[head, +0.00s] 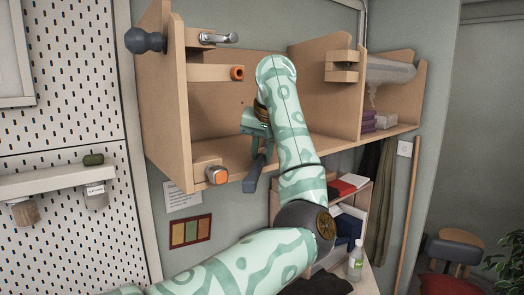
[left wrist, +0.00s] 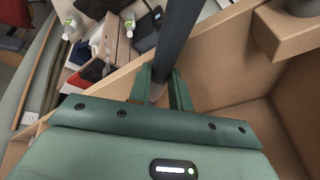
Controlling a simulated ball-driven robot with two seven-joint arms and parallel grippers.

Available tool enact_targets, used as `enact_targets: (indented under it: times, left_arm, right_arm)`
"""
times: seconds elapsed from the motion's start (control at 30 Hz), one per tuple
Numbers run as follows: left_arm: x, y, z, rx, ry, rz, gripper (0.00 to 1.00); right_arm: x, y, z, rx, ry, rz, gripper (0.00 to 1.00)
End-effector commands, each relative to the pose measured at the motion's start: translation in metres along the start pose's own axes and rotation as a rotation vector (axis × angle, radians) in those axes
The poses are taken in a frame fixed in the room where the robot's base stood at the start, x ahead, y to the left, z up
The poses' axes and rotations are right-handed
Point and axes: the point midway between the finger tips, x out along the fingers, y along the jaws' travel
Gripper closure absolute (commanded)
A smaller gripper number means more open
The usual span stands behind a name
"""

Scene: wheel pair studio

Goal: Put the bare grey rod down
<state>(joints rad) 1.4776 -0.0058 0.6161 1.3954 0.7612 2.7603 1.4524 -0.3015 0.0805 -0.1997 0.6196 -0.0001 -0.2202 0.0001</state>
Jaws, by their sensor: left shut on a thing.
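The bare grey rod (head: 254,174) is a dark grey bar that hangs tilted below my left gripper (head: 257,147), in front of the lower edge of the wooden wall cabinet (head: 215,110). My left gripper is shut on the rod. In the left wrist view the rod (left wrist: 176,42) runs up and away from between the green fingers of the left gripper (left wrist: 160,88). Part of the rod is hidden by the fingers. My right gripper is not in view.
A divider and a clamp-like wooden block (head: 343,66) stand at right. Below are a bottle (head: 355,262) and books.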

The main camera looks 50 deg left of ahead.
Motion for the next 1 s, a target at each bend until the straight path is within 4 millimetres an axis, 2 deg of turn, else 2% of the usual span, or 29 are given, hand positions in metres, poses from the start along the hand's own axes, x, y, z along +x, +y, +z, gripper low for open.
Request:
enact_targets:
  times: [0.4, 0.43, 0.5, 0.83, 1.0]
  left_arm:
    - [0.008, 0.002, 0.004, 0.0, 0.002, 0.001, 1.0]
    - [0.007, 0.002, 0.003, 0.0, 0.001, 0.001, 0.72]
    - [0.007, 0.002, 0.003, 0.0, 0.001, 0.001, 0.58]
    - [0.002, 0.001, 0.002, 0.0, 0.002, 0.002, 0.58]
    - [-0.026, 0.003, 0.002, 0.002, 0.005, 0.006, 0.58]
  right_arm:
    - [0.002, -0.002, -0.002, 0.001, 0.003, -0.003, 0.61]
    - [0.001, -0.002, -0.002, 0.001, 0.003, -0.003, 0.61]
    - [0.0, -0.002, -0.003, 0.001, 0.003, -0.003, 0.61]
    - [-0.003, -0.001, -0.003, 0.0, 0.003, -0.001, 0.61]
    - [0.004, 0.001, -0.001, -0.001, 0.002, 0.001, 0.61]
